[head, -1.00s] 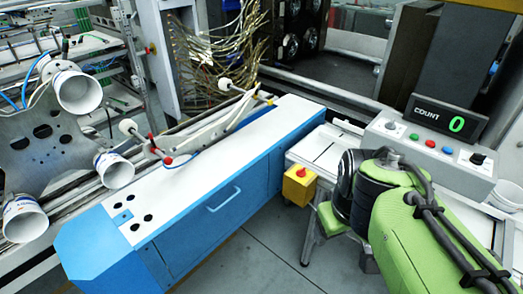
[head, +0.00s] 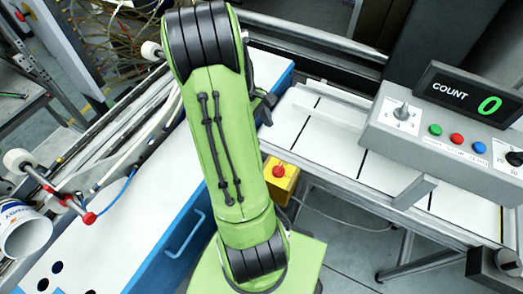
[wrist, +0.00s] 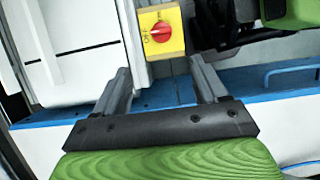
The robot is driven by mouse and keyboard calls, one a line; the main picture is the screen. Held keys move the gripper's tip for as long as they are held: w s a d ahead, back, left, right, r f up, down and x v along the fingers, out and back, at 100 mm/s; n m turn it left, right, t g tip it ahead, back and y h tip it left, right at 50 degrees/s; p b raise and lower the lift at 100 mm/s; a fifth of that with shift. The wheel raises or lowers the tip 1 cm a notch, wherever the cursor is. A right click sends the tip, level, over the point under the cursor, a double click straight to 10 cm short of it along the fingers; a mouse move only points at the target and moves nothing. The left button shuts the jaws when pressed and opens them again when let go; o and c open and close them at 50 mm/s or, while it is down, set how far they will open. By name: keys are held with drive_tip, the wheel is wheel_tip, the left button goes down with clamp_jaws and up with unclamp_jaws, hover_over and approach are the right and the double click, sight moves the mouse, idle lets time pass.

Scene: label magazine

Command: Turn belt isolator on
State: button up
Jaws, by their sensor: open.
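The isolator is a yellow box with a red rotary handle. It sits at the side of the white belt table in the head view (head: 281,182), partly behind my arm. In the wrist view the yellow box with its red handle (wrist: 160,32) is at the top centre, and the handle's bar lies roughly sideways. My gripper (wrist: 161,70) is open and empty. Its two fingers point toward the box, which appears beyond and between the tips, apart from them. In the head view my green arm hides most of my gripper.
A grey control box (head: 440,135) with a lever switch, coloured buttons and a black knob stands on the belt table (head: 330,135) at right. A counter display (head: 468,95) reads 0. A blue cabinet (head: 165,245) with a handle lies left of my arm.

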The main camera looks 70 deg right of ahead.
sight(279, 168)
drive_tip(key=b+x, duration=0.4)
drive_tip(key=x, duration=1.1)
drive_tip(key=shift+s+a+f, duration=0.1)
drive_tip(key=shift+a, duration=0.1)
drive_tip(key=shift+c, duration=0.3)
drive_tip(key=c, duration=1)
